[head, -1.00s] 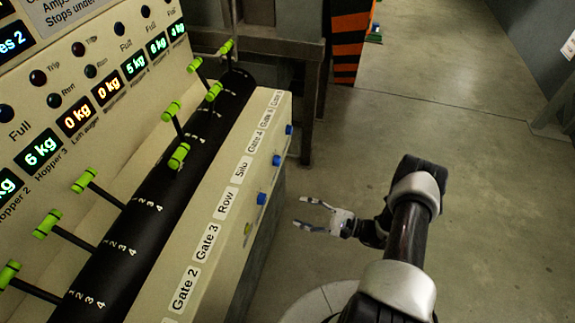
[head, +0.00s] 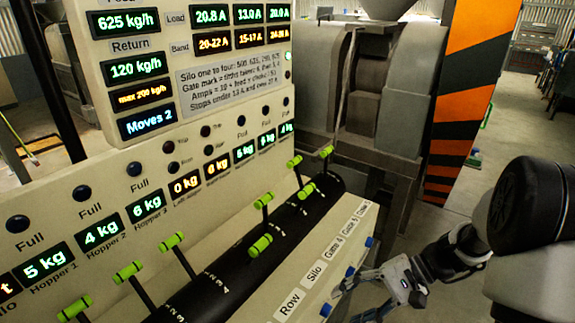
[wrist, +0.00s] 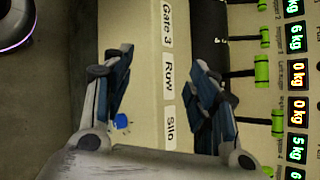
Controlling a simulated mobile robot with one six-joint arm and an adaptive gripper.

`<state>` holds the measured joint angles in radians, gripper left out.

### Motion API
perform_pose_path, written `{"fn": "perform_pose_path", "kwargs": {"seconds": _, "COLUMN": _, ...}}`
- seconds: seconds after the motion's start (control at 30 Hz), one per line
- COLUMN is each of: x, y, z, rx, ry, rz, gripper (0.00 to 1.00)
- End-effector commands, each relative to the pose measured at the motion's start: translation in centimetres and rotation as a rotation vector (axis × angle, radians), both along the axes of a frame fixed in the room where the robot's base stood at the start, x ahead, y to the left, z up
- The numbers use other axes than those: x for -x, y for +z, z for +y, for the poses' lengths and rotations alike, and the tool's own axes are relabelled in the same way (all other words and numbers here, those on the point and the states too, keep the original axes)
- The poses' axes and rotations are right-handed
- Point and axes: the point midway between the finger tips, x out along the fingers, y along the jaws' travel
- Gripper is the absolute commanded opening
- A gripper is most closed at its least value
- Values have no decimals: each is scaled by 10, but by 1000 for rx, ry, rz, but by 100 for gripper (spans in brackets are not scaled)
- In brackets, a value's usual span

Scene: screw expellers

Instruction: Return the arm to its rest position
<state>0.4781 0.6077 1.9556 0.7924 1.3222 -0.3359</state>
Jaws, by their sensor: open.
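My gripper (head: 348,303) is at the lower right of the head view, in front of the lower right edge of the control panel. Its two fingers point left and are spread apart with nothing between them. My arm behind it is bent, with a large black joint close to the camera at the right. In the wrist view my gripper (wrist: 160,62) shows its two fingers apart, with the labels "Gate 3", "Row" and "Silo" seen between them. A blue button (wrist: 121,121) shows beside the left finger. I cannot tell whether the fingers touch the panel.
The panel (head: 225,125) holds lit displays, including "Moves 2". Several green-handled levers (head: 261,245) stick out along a black roller (head: 215,270). Blue buttons (head: 350,272) line the front edge. A grey machine (head: 400,115) and an orange-black striped post (head: 470,90) stand behind.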

Motion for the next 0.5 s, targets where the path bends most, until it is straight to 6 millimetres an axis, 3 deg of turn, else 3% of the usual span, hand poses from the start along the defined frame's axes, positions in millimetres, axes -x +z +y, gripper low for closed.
{"fn": "perform_pose_path", "kwargs": {"seconds": 0.03, "x": 9, "y": 17, "z": 7, "rx": 62, "ry": 46, "rz": -30, "gripper": 53}}
{"fn": "perform_pose_path", "kwargs": {"seconds": 0.2, "x": 45, "y": 57, "z": 19, "rx": 268, "ry": 177, "rz": -117, "gripper": 53}}
{"fn": "perform_pose_path", "kwargs": {"seconds": 0.5, "x": 109, "y": 108, "z": 22, "rx": 622, "ry": 338, "rz": -345, "gripper": 53}}
